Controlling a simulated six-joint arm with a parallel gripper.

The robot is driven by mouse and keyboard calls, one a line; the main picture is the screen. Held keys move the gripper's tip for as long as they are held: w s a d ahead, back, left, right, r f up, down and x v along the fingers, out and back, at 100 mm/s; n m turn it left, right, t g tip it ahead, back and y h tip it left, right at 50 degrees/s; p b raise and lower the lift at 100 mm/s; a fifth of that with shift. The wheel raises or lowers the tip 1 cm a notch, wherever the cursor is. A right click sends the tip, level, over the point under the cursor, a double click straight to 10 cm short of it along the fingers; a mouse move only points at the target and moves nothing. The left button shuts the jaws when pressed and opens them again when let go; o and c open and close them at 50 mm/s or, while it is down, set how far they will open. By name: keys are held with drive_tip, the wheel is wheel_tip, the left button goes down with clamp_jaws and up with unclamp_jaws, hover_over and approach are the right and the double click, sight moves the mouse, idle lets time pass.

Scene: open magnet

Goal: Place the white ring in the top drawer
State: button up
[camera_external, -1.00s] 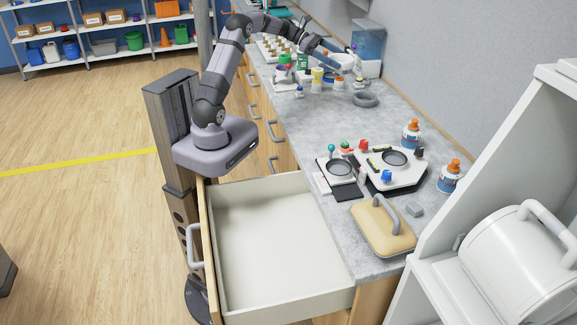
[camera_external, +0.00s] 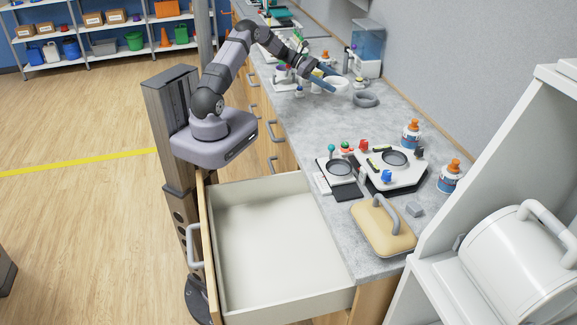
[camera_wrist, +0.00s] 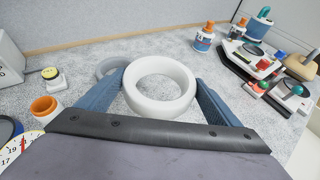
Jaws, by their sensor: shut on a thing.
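The white ring (camera_wrist: 138,99) is between the two blue fingers of my gripper (camera_wrist: 160,95) in the wrist view. My gripper is shut on it, with one finger against each side. In the external view the white ring (camera_external: 336,89) is at my gripper's tip (camera_external: 328,84), by the far part of the grey counter; its height above the counter is hard to tell. The top drawer (camera_external: 275,302) is pulled open in the foreground, and its pale inside is empty.
A grey ring (camera_external: 365,99) lies on the counter (camera_external: 330,128) just beyond the white one. Small bottles and jars stand near my gripper. A black and white device (camera_external: 405,178), orange-capped bottles (camera_external: 411,133) and a tan handled block (camera_external: 380,232) occupy the nearer counter.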

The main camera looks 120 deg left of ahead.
sight(330, 107)
drive_tip(key=shift+f+b, duration=3.45)
drive_tip(key=shift+f, duration=1.3)
drive_tip(key=shift+f, duration=0.2)
drive_tip(key=o, duration=1.2)
drive_tip(key=shift+s+r, duration=0.2)
drive_tip(key=shift+r, duration=0.1)
drive_tip(key=shift+p+v, duration=1.45)
drive_tip(key=shift+v, duration=2.1)
